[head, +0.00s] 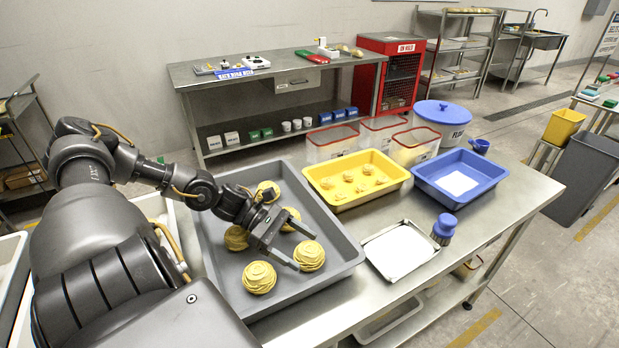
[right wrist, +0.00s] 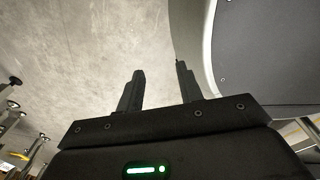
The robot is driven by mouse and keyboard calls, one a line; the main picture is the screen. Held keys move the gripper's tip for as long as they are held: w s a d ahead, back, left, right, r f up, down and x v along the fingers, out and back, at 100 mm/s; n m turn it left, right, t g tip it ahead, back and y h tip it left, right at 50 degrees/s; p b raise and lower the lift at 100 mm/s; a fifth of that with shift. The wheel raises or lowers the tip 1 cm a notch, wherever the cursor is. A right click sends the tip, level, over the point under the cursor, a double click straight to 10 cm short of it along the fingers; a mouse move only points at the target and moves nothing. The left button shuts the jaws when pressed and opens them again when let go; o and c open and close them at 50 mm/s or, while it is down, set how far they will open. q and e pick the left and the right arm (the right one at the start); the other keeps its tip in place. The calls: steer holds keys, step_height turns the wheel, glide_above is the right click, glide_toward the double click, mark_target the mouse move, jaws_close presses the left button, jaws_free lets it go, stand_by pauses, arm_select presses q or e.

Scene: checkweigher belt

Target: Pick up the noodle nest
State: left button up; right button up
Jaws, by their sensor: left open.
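Several yellow noodle nests lie in a grey tray (head: 341,240) on the steel table. One nest (head: 310,259) is near the tray's middle right. Another nest (head: 259,279) is at the near side, and others sit at the back (head: 268,190), behind the gripper (head: 292,216) and at the left (head: 236,238). My left gripper (head: 304,251) is open, its fingertips at the middle-right nest in the picture; whether they touch it I cannot tell. My right gripper (right wrist: 160,72) shows in the right wrist view, its fingers apart and empty, over bare floor.
A yellow tray (head: 393,173) with several small pieces stands behind the grey tray. To the right are a blue tray (head: 490,172), a white-topped pan (head: 398,250) and a blue-capped container (head: 444,228). Clear bins (head: 332,142) and a blue-lidded tub (head: 441,112) stand at the back.

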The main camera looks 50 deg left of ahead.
mark_target(324, 263)
arm_select(q)
steer(key=shift+p+x, duration=0.4)
steer(key=shift+x, duration=2.2)
steer(key=shift+a, duration=0.1)
steer(key=c, duration=0.8)
